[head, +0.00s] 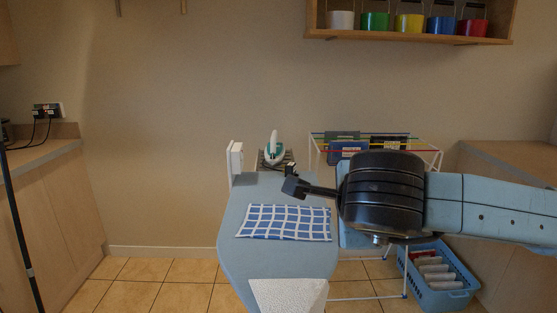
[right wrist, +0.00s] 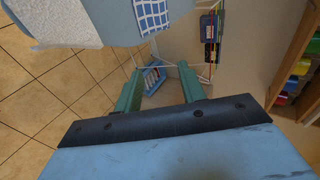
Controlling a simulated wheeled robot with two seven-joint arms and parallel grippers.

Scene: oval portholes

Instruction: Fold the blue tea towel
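The blue tea towel (head: 285,222), with a blue-and-white check, lies spread out flat on the light blue ironing board (head: 235,258). A corner of the towel (right wrist: 152,16) shows at the top of the right wrist view. My right arm reaches in from the right in the head view, its dark wrist beside the board. In the right wrist view my right gripper (right wrist: 160,70) has its two green fingers well apart, with nothing held between them. The towel lies beyond the fingers, apart from them. My left gripper is in neither view.
An iron (head: 274,148) stands at the board's far end. A white textured cloth (head: 288,295) covers its near end. A drying rack (head: 425,150) with hanging cloths and a blue crate (head: 445,290) stand to the right. Wooden counters flank both sides; tiled floor is clear at left.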

